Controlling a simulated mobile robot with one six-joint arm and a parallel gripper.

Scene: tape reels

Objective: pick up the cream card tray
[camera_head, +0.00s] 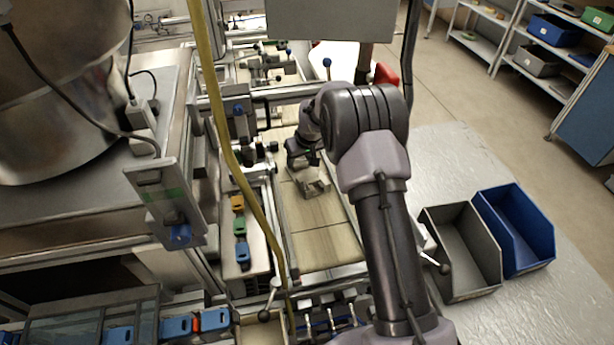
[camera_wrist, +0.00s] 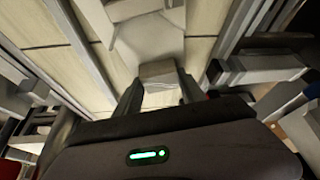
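The cream card tray (camera_head: 318,187) is a pale, off-white piece lying on the wooden-looking belt, partly hidden by my gripper (camera_head: 304,162) above it. In the wrist view the tray (camera_wrist: 150,42) runs away from me, with a raised block-like near end. The fingers of my gripper (camera_wrist: 160,92) stand apart, one on each side of that near end and very close to it. I cannot tell whether they press on it. No clear gap under the tray shows.
The belt (camera_head: 322,245) is bare in front of the tray, between metal rails. A tray of coloured parts (camera_head: 240,228) lies to the left. A grey bin (camera_head: 462,245) and a blue bin (camera_head: 520,230) stand to the right. A yellow cable (camera_head: 232,160) hangs at the left.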

